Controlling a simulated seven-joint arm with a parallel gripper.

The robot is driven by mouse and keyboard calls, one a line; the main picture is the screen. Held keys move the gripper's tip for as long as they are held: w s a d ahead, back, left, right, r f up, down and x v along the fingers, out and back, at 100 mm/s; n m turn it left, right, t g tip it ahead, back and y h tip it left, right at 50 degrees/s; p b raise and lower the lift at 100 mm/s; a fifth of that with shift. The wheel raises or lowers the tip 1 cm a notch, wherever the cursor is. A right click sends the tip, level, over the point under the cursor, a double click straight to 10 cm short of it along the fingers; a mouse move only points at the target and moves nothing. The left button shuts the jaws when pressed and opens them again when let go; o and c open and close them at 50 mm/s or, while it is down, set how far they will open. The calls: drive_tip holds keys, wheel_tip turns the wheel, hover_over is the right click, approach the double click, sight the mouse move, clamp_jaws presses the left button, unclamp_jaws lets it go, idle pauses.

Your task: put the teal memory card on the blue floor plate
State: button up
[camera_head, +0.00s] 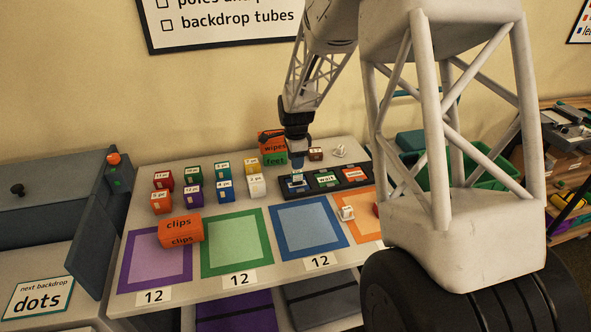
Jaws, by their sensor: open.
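My gripper (297,165) points down over the left end of a dark strip with coloured sections. Its jaws are open. A small light-blue or teal piece (297,175) shows right below the fingertips, at the strip's blue section; it may be the teal memory card, but it is too small and partly hidden to be sure. I cannot tell whether the fingers touch it. The blue floor plate (306,228) appears to be the blue-bordered square on the table, in front of the strip. It is flat and looks bare.
Several small coloured blocks (193,192) stand behind. Wipes and feet boxes (273,147) are at the back. My own body hides the table's right end.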

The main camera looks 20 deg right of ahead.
sight(296, 173)
drive_tip(key=shift+r, duration=2.25)
drive_tip(key=shift+s+r, duration=0.1)
drive_tip(key=s+a+r+n+t, duration=0.1)
drive_tip(key=s+r+n, duration=0.5)
drive_tip(key=s, duration=0.5)
drive_tip(key=s+a+r+n, duration=0.1)
drive_tip(key=s+r+n, duration=0.2)
drive_tip(key=s+r, duration=0.65)
drive_tip(key=s+a+n+t, duration=0.1)
drive_tip(key=s+n, duration=0.7)
drive_tip(key=s, duration=1.5)
drive_tip(key=shift+r+n+t, duration=0.3)
drive_tip(key=shift+n, duration=0.1)
